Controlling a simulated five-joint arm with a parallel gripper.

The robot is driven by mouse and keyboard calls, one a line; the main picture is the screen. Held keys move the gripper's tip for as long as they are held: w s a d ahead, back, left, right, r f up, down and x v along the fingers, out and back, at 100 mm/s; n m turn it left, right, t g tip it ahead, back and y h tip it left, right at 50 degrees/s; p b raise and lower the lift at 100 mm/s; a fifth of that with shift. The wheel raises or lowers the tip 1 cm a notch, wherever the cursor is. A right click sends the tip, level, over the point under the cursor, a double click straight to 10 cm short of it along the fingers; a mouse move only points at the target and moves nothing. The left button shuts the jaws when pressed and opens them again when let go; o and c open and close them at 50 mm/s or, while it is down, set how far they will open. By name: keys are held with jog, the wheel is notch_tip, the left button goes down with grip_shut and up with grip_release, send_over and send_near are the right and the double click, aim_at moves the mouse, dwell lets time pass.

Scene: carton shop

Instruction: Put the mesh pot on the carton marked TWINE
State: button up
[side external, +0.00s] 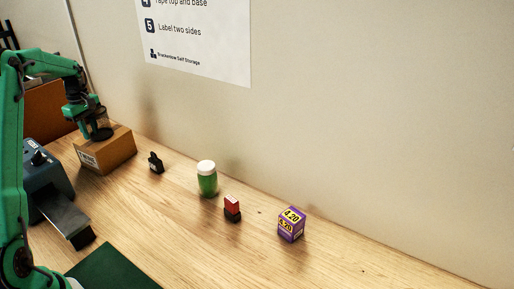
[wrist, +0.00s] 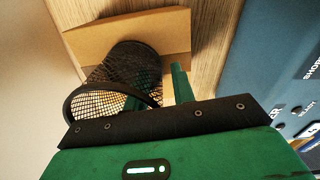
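The black mesh pot (side external: 101,134) is upright on top of a brown carton (side external: 118,150) at the far left of the bench. My gripper (wrist: 160,70) is at the pot's wall, one green finger seen through the mesh and the other outside, with a gap to the wall. My gripper (side external: 97,124) looks open.
A blue-grey label printer (side external: 50,185) stands close beside the carton. A small black object (side external: 156,163), a green jar with white lid (side external: 207,180), a red and black stamp (side external: 232,208) and a purple box (side external: 291,225) stand along the wall. The right front bench is clear.

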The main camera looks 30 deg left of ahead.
jog(key=shift+r, duration=0.15)
notch_tip(320, 180, up, 12)
dwell(0.7)
dwell(0.5)
jog(key=shift+w+d+r, duration=0.1)
jog(key=shift+d+r, duration=0.05)
jog(key=shift+d, duration=0.1)
jog(key=s+d+r+m+t+y, duration=0.1)
jog(key=d+r+m, duration=0.35)
jog(key=d, duration=0.75)
jog(key=s+d+r+m+t, duration=0.1)
jog(key=d+r+m+t, duration=0.15)
jog(key=d+m, duration=0.7)
jog(key=s+d+f+m+t, duration=0.1)
jog(key=s+d+f+m, duration=0.2)
jog(key=s+d, duration=0.4)
jog(key=s+d+f+m+t+h, duration=0.1)
jog(key=s+d+f+m, duration=0.2)
jog(key=s+d, duration=0.4)
jog(key=d, duration=0.5)
jog(key=shift+f, duration=0.25)
